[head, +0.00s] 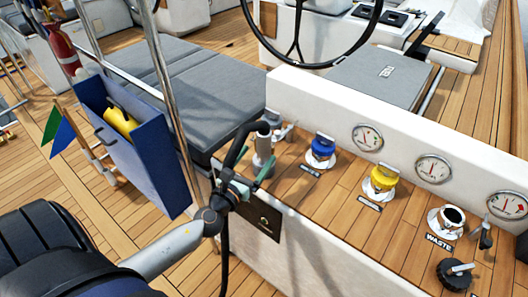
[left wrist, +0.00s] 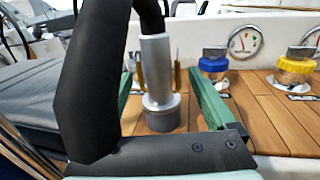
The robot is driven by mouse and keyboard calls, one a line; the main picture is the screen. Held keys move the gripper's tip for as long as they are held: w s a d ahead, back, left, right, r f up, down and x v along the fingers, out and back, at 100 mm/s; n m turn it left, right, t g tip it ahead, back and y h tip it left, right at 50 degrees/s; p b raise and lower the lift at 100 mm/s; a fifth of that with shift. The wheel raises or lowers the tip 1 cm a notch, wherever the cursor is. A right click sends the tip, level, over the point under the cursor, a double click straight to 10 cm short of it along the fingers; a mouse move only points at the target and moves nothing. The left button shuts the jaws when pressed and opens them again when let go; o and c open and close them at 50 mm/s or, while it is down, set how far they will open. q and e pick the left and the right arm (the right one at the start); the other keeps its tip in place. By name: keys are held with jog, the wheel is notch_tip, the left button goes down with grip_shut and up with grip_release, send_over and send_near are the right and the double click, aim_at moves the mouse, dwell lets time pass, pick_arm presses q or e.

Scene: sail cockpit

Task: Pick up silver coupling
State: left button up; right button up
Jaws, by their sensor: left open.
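The silver coupling (head: 264,143) is an upright grey cylinder on the wooden counter, with a black hose (head: 240,132) arching from its top down to the left. In the left wrist view the coupling (left wrist: 156,70) rises from a wider grey base part (left wrist: 161,113). My left gripper (head: 253,178) is open and empty at the counter's left end, just on the near side of the coupling. In the left wrist view the coupling shows between its green fingers, seemingly beyond their tips. The hose hides part of the left finger there. My right gripper is not in view.
Blue (head: 321,150) and yellow (head: 381,180) fittings and an open WASTE fitting (head: 446,220) line the counter. Gauges (head: 434,168) sit in the white wall behind. A blue box (head: 148,150) with a yellow object stands left. A steel post (head: 165,80) rises beside my arm.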

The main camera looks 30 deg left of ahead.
aim_at(260, 149)
pick_arm(q)
jog(key=shift+w+a, duration=0.2)
jog(key=shift+w, duration=0.75)
jog(key=shift+w+a, duration=0.15)
jog(key=shift+w, duration=0.85)
jog(key=shift+w+a, duration=0.2)
jog(key=shift+w, duration=0.75)
jog(key=shift+c, duration=0.3)
grip_shut()
